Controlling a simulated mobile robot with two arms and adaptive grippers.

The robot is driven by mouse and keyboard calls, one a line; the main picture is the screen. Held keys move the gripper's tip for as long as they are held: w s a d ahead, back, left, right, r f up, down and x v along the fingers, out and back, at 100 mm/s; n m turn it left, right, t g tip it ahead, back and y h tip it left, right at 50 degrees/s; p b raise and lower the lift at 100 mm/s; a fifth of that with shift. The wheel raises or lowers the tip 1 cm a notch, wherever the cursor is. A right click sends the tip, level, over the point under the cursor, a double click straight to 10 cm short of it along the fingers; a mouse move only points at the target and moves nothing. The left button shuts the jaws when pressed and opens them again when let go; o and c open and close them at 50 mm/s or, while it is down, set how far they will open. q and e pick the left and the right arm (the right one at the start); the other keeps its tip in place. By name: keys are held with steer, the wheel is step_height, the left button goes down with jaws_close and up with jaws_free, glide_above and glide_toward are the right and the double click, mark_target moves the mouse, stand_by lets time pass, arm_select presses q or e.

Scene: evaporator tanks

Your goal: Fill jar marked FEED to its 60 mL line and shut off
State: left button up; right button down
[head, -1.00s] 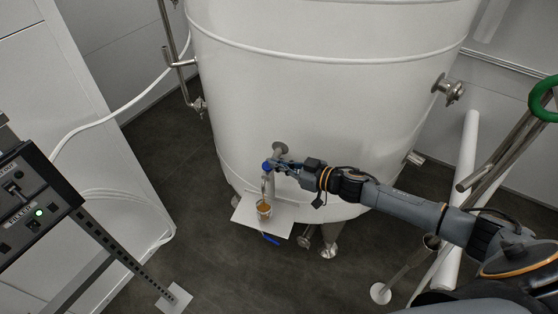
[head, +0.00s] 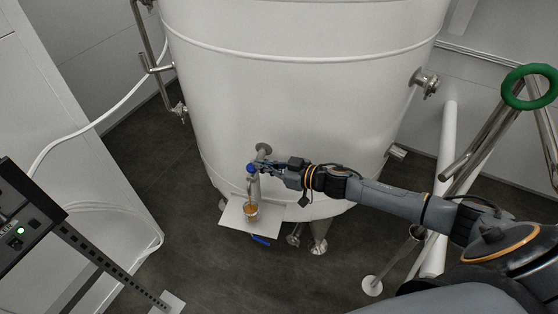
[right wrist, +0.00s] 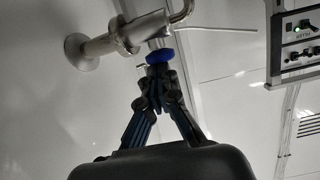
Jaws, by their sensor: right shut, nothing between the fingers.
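A small jar (head: 250,211) with amber liquid stands upright on a white plate (head: 268,214) at the foot of the tank, below the spout of a sample tap. Its marking and lines are too small to read, and I cannot tell whether liquid is running. The tap's blue knob (head: 251,168) shows in the head view and the right wrist view (right wrist: 159,57). My right gripper (head: 261,169) is shut and empty, its fingertips (right wrist: 157,76) right at the knob; I cannot tell whether they touch it. My left gripper is out of view.
The big white tank (head: 300,90) fills the middle. A blue handle (head: 260,240) sits just below the plate. A black control box (head: 22,222) with a green light stands at left. A green ring (head: 529,87) and steel pipes are at right.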

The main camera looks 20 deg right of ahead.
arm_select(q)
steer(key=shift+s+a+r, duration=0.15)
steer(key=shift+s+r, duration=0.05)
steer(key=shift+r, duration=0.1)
arm_select(e)
steer(key=s+d+r, duration=0.6)
steer(key=s, duration=0.1)
steer(key=shift+s, duration=0.4)
